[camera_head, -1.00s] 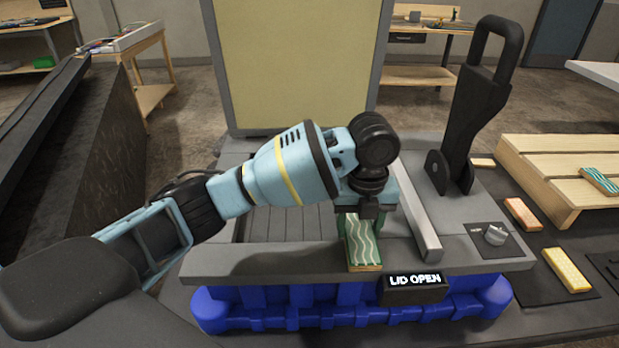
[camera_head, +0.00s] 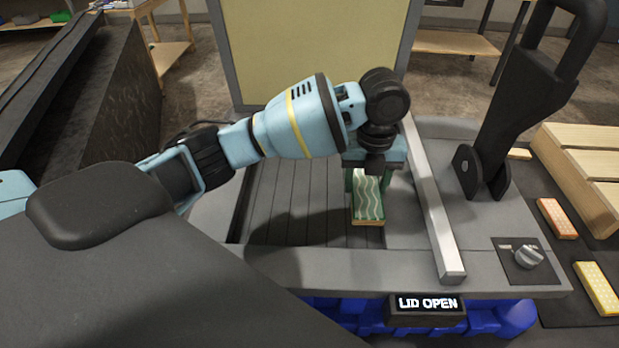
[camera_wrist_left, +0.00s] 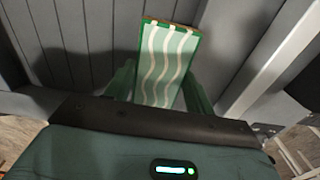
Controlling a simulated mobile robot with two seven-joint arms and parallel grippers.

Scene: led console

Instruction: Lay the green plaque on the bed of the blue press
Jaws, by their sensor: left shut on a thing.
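The green plaque (camera_head: 369,201) is a flat block with wavy pale stripes on its face. My left gripper (camera_head: 367,182) is shut on it and holds it over the right part of the slatted bed of the blue press (camera_head: 290,212). The left wrist view also shows the plaque (camera_wrist_left: 165,62) between the two green fingers (camera_wrist_left: 160,88), with the grey slats beyond it. I cannot tell whether the plaque touches the bed. The press has a blue base (camera_head: 497,320), and its display reads "LID OPEN" (camera_head: 427,303). My right gripper is not in view.
The raised yellowish lid (camera_head: 310,50) stands behind the bed. A metal bar (camera_head: 432,205) and a tall black lever (camera_head: 515,110) are on the right. Beyond are a knob (camera_head: 527,257), an orange plaque (camera_head: 557,218), a yellow plaque (camera_head: 597,288) and a wooden rack (camera_head: 580,170). The left bed is bare.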

